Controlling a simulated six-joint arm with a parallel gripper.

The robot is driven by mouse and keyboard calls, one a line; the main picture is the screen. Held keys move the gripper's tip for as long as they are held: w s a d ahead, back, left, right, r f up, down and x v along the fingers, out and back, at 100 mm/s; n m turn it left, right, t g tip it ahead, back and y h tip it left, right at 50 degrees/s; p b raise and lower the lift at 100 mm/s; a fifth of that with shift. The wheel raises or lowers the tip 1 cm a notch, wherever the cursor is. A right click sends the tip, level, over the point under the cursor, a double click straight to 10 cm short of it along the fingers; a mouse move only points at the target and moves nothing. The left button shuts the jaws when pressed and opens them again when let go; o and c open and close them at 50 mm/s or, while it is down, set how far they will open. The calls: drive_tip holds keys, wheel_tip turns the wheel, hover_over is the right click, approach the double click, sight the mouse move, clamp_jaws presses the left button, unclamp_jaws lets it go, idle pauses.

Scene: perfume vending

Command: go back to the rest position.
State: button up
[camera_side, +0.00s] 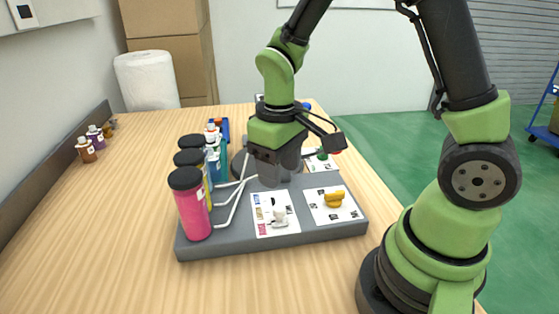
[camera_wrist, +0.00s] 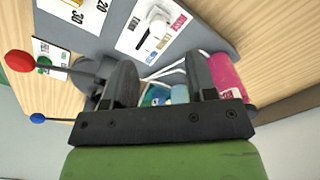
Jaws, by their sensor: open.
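My gripper (camera_side: 281,172) hangs above the middle of the grey dispenser base (camera_side: 240,239), pointing down. In the wrist view, its two dark fingers stand apart with a gap between them (camera_wrist: 160,78). No object is held between them.
Tall bottles with black caps, the front one pink (camera_side: 192,208), line the base's left side. A white knob (camera_side: 280,217) and a yellow knob (camera_side: 334,199) sit on white panels. Small bottles (camera_side: 86,150) stand far left. The table's left front is clear.

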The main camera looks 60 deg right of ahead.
drive_tip(key=shift+r, duration=0.5)
drive_tip(key=s+a+r+m+t+y, duration=0.2)
drive_tip(key=s+r+m+t, duration=0.2)
drive_tip(key=s+r+t, duration=0.3)
drive_tip(key=a+v, duration=0.1)
drive_tip(key=v, duration=0.7)
drive_tip(key=shift+w+a+r, duration=0.2)
drive_tip(key=shift+r, duration=0.45)
drive_tip(key=shift+c, duration=0.5)
idle(1.0)
